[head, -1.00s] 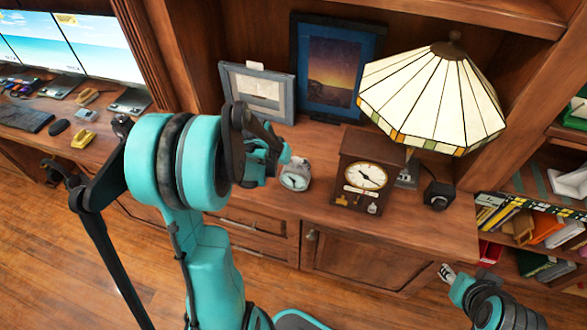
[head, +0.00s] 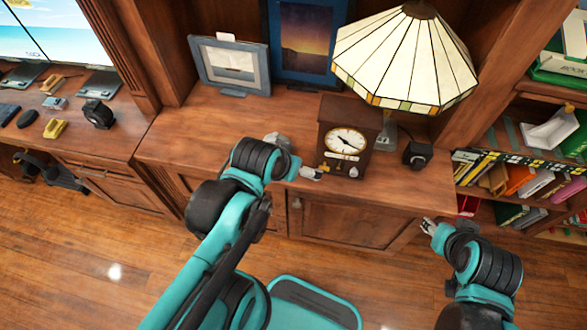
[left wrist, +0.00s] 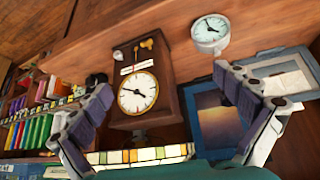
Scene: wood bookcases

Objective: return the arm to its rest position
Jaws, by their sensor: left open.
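My left arm (head: 225,215) reaches up from the bottom of the head view. Its gripper (head: 305,172) is small there, near the cabinet's front edge, just in front of the wooden clock (head: 342,135). In the left wrist view the left gripper (left wrist: 162,80) has its two fingers spread wide with nothing held between them. That view is upside down. My right gripper (head: 428,226) is in front of the cabinet's right end; whether it is open is too small to tell.
Bookshelves (head: 515,180) stand at right. The floor (head: 110,260) is clear.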

